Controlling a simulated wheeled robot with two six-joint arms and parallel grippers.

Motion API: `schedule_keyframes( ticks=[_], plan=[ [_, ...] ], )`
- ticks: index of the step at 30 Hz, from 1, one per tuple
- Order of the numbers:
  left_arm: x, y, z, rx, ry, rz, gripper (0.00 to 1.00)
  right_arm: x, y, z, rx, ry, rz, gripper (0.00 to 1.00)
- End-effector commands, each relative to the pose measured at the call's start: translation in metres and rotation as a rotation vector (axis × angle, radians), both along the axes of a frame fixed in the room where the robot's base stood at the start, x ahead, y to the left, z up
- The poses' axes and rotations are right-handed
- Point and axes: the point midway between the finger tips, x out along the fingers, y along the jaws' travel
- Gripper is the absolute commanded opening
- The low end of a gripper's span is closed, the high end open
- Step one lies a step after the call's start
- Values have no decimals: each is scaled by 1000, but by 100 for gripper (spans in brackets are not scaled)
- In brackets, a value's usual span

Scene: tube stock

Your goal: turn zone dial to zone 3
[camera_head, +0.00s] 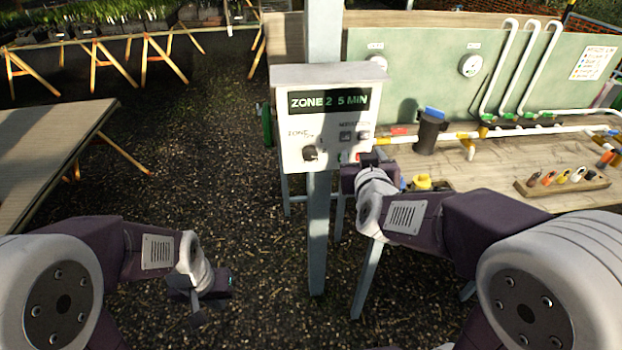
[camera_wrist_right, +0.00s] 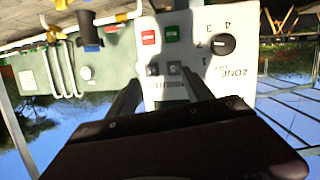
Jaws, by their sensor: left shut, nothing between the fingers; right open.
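The white control box (camera_head: 330,75) stands on a grey post, and its display (camera_head: 328,100) reads "ZONE 2 5 MIN". The black zone dial (camera_head: 310,153) is at the lower left of its face. In the right wrist view the box appears upside down, with the dial (camera_wrist_right: 222,44) at the upper right and numbers around it. My right gripper (camera_head: 366,160) is in front of the box's lower right part, right of the dial. Its open fingers (camera_wrist_right: 162,88) point at the box with nothing seen between them. My left gripper (camera_head: 200,300) is low at the left, shut and empty, away from the box.
A red button (camera_wrist_right: 149,37) and a green button (camera_wrist_right: 172,34) sit beside the dial. A workbench (camera_head: 480,168) with white pipes, a dark filter (camera_head: 428,135) and a tray of fittings (camera_head: 562,187) stands at the right. A bare table (camera_head: 45,140) is at the left. Open gravel lies between.

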Motion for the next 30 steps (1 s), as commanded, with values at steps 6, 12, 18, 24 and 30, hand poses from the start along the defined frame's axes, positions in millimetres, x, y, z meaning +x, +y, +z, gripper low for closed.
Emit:
schedule_keyframes(
  ticks=[6,12,18,24,30],
  plan=[
    [0,0,-123,0,0,0,0,-9,51,-35,74,-268,-1,59],
    [0,0,-159,0,0,0,0,-23,102,-57,115,-288,118,59],
    [0,0,-156,0,-1,0,0,-24,108,-55,117,-285,135,59],
    [0,0,-160,0,-1,0,0,6,108,-57,115,-285,130,59],
    [0,0,-162,0,0,0,0,46,109,-56,115,-284,131,59]
  ],
)
